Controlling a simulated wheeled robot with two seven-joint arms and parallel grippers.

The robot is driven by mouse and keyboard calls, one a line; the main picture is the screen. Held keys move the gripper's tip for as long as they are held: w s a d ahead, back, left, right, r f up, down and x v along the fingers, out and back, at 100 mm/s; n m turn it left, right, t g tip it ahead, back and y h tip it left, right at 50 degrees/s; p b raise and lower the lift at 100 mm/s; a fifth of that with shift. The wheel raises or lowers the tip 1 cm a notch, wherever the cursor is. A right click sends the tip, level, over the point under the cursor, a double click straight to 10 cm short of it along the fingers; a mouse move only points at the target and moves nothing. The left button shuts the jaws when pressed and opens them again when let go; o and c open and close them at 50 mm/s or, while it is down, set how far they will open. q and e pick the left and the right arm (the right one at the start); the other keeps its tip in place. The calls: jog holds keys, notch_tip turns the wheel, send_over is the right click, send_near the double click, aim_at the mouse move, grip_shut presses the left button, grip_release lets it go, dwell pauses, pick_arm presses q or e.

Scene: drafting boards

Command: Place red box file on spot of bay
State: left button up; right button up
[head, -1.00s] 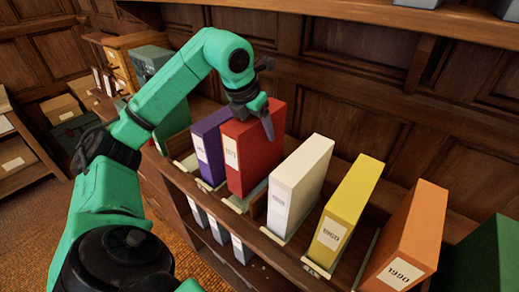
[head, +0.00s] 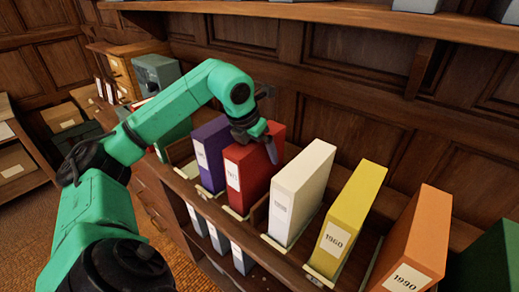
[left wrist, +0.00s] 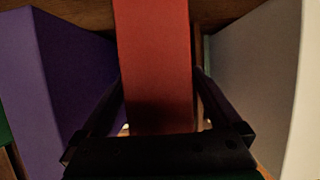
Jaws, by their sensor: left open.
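The red box file (head: 253,168) stands upright in a bay of the wooden rack, with a numbered white label on its front. A strip of pale bay marking (head: 234,213) shows at its front foot; the rest is hidden under the file. My left gripper (head: 256,137) is at the top of the red file. In the left wrist view its open fingers (left wrist: 158,85) lie on either side of the red file (left wrist: 155,50). Whether they touch it I cannot tell. My right gripper is not in view.
A purple file (head: 211,153) stands close on the left and a white file (head: 302,190) on the right. Yellow (head: 350,215), orange (head: 412,240) and green (head: 490,255) files stand further right. A wooden shelf (head: 340,20) runs above the rack.

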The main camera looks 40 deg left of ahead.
pick_arm(q)
jog(key=shift+r, duration=0.45)
jog(key=p+v, duration=0.2)
jog(key=v, duration=0.8)
jog(key=shift+s+r, duration=0.25)
jog(key=shift+r, duration=0.05)
jog(key=shift+s+r, duration=0.2)
jog(key=shift+r, duration=0.05)
